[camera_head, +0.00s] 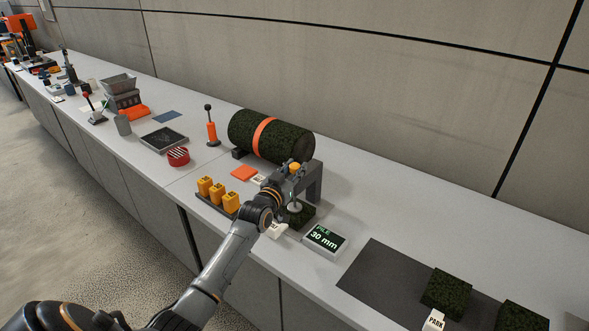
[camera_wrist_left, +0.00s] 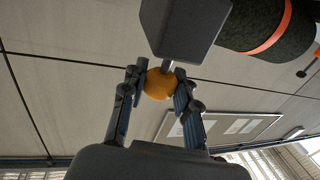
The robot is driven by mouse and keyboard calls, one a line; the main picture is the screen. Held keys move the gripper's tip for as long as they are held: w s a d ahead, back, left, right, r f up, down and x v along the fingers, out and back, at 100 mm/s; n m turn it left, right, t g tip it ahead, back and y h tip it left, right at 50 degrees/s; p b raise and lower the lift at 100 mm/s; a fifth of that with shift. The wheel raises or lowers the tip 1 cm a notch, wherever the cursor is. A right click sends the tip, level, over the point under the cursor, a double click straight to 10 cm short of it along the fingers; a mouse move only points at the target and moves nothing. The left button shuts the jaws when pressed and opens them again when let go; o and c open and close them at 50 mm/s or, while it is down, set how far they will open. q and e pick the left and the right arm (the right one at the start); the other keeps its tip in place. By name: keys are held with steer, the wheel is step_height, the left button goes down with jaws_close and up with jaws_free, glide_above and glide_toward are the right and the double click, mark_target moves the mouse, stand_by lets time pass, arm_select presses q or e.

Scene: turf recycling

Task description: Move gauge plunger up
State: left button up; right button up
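The gauge plunger has an orange round knob (camera_head: 294,167) at the top, also seen in the left wrist view (camera_wrist_left: 159,86). A grey gauge stand (camera_head: 315,182) holds it, and its block (camera_wrist_left: 183,27) shows close above the knob in the wrist view. My left gripper (camera_head: 290,174) has its fingers (camera_wrist_left: 160,90) on both sides of the knob and looks shut on it. A dark green turf piece (camera_head: 304,216) sits under the gauge, partly hidden by my gripper. The plunger's pale foot shows just above the turf. My right gripper is not in view.
A display reading "PILE 30 mm" (camera_head: 325,240) stands right of the gauge. A turf roll with an orange band (camera_head: 282,139) lies behind. Yellow blocks (camera_head: 231,202) stand left of my wrist. A dark mat (camera_head: 375,278) with turf pieces lies to the right.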

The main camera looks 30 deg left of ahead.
arm_select(q)
steer(key=shift+r, duration=0.1)
jaws_close()
step_height(320, 180, up, 6)
steer(key=p, duration=0.5)
steer(key=shift+r, duration=0.2)
steer(key=o, duration=1.1)
jaws_free()
steer(key=shift+s+f, duration=0.1)
